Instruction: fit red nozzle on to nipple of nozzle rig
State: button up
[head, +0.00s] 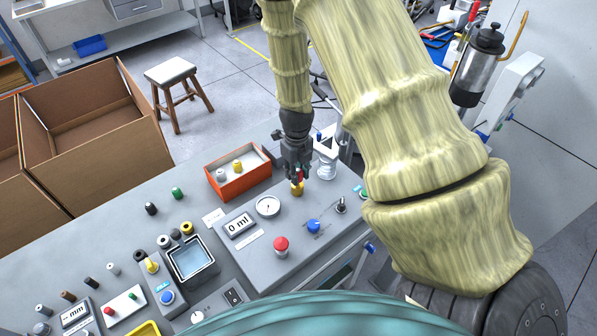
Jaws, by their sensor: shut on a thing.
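My gripper (299,170) is dark grey and points down over the back of the nozzle rig. It is shut on the red nozzle (300,176), of which only a small red part shows between the fingers. The brass-yellow nipple (297,188) of the nozzle rig stands just below the red nozzle. I cannot tell whether the nozzle touches the nipple or hangs just above it. The nozzle rig (258,248) is a grey panel with a round gauge (268,206), a "0 ml" display (239,225), a red button (281,244) and a blue knob (313,226).
An orange tray (240,186) with a white and a yellow nozzle stands left of my gripper. A white stand (326,165) is close on its right. A square water basin (190,260) and several small coloured parts lie further left on the bench.

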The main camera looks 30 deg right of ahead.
jog(key=shift+w+f, duration=0.7)
jog(key=shift+w, duration=0.05)
jog(key=shift+s+r, duration=0.55)
jog(key=shift+s, duration=0.35)
jog(key=shift+w+f, duration=0.35)
jog(key=shift+w, duration=0.35)
jog(key=shift+s+r+p, duration=0.2)
jog(key=shift+s+p, duration=0.05)
jog(key=shift+p, duration=0.05)
jog(key=shift+w+f, duration=0.15)
jog(key=shift+w, duration=0.05)
jog(key=shift+s, duration=0.3)
jog(key=shift+f+b, duration=0.3)
jog(key=shift+f, duration=0.85)
